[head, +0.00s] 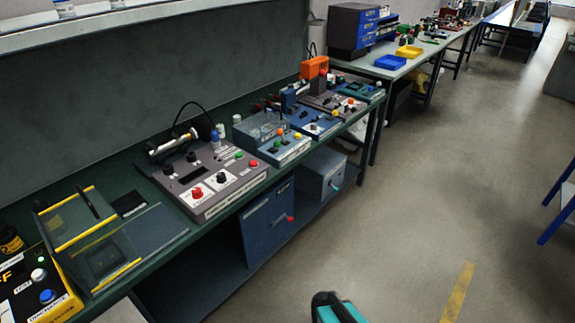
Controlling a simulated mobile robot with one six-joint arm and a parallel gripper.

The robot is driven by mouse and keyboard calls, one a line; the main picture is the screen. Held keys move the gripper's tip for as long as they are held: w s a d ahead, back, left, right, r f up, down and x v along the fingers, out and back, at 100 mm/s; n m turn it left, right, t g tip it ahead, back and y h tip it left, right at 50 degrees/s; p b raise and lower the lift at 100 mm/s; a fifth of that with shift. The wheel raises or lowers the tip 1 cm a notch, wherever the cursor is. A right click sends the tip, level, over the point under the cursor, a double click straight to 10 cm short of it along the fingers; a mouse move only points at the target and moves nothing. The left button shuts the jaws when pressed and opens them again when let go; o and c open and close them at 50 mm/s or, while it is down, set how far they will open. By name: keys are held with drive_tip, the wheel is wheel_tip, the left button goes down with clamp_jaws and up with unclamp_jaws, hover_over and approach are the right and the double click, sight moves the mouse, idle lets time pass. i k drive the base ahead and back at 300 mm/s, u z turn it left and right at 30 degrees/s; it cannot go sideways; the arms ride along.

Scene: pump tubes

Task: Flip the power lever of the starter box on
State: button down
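Two boxes sit below the bench top, and no readable label shows which one is the starter box. The nearer is a dark blue box (264,213) with a small red lever or knob (290,219) sticking out at its right side. The farther is a grey box (317,172) with a small teal lever or handle (335,187) on its front right. The lever positions are too small to read as on or off.
The green bench (170,248) carries a grey control panel (212,170), several instruments behind it and a clear-sided unit with yellow edges (100,238). A yellow-black box (40,283) stands front left. The grey floor (420,200) to the right is open, with a yellow stripe (457,292).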

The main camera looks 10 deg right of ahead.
sight(276, 145)
drive_tip(key=z, duration=0.25)
drive_tip(key=k, duration=0.35)
drive_tip(key=u, duration=1.1)
drive_tip(key=i, duration=1.35)
drive_tip(key=u, duration=0.05)
